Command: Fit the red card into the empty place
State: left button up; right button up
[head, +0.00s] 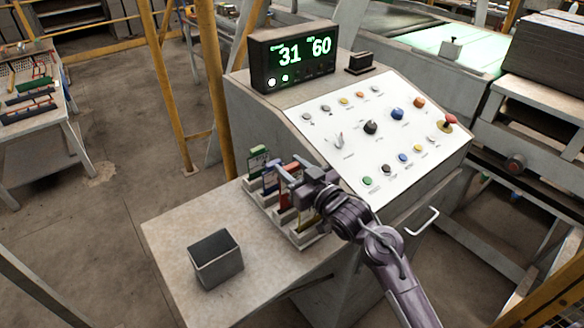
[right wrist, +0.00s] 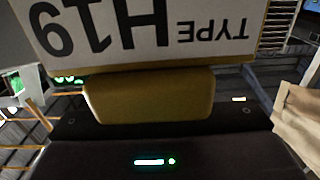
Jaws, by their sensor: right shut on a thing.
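My right gripper (head: 300,196) is over the grey card rack (head: 305,240) on the console's side shelf. It is shut on a yellow-edged card (right wrist: 185,72) with a white label reading "TYPE H19", upside down and close up in the right wrist view. In the head view a yellow card (head: 307,220) shows below the gripper; whether it is seated in a slot I cannot tell. A red card (head: 285,201) stands at the rack, partly hidden by the gripper. A green card (head: 258,158) and a blue card (head: 270,180) stand farther back. My left gripper is not in view.
An open grey bin (head: 215,258) stands on the shelf (head: 170,235) left of the rack. The sloped control panel (head: 372,130) with knobs and buttons rises behind my right arm. A display (head: 292,58) reads 31 and 60. The shelf around the bin is clear.

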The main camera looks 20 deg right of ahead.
jog(key=shift+f+b, duration=0.45)
jog(key=shift+f, duration=0.35)
jog(key=o, duration=1.2)
jog(key=shift+s, duration=0.1)
jog(key=shift+c, duration=0.2)
jog(key=shift+o, duration=0.8)
jog(key=shift+f, duration=0.2)
jog(key=b+v, duration=0.2)
jog(key=v, duration=0.5)
jog(key=shift+s+d+r+b, duration=0.15)
jog(key=shift+s+r+b, duration=0.15)
jog(key=shift+s, duration=0.05)
jog(key=shift+r, duration=0.1)
